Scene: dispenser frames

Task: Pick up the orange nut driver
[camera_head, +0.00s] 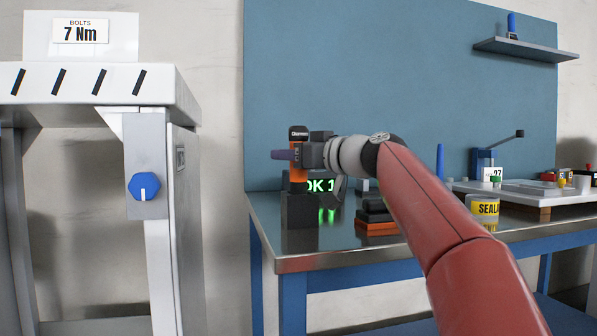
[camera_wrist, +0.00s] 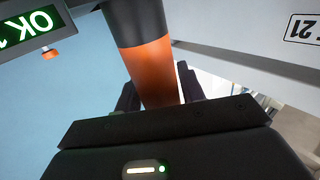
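The orange nut driver (camera_head: 298,174) stands roughly upright at the table's left end, orange below with a black, labelled upper part. Its lower end is at a dark block (camera_head: 299,212); whether it still sits in the block I cannot tell. My gripper (camera_head: 297,154) reaches it from the right, with a dark finger showing past its left side. In the wrist view the driver (camera_wrist: 155,72) runs between the two dark fingers (camera_wrist: 160,92), with no clear gap on either side. The gripper looks shut on it.
A green-lit "OK 1" display (camera_head: 322,186) stands close behind the driver. Dark stacked pieces with an orange base (camera_head: 377,226) lie to the right. A white stand marked "7 Nm" (camera_head: 100,80) is at left.

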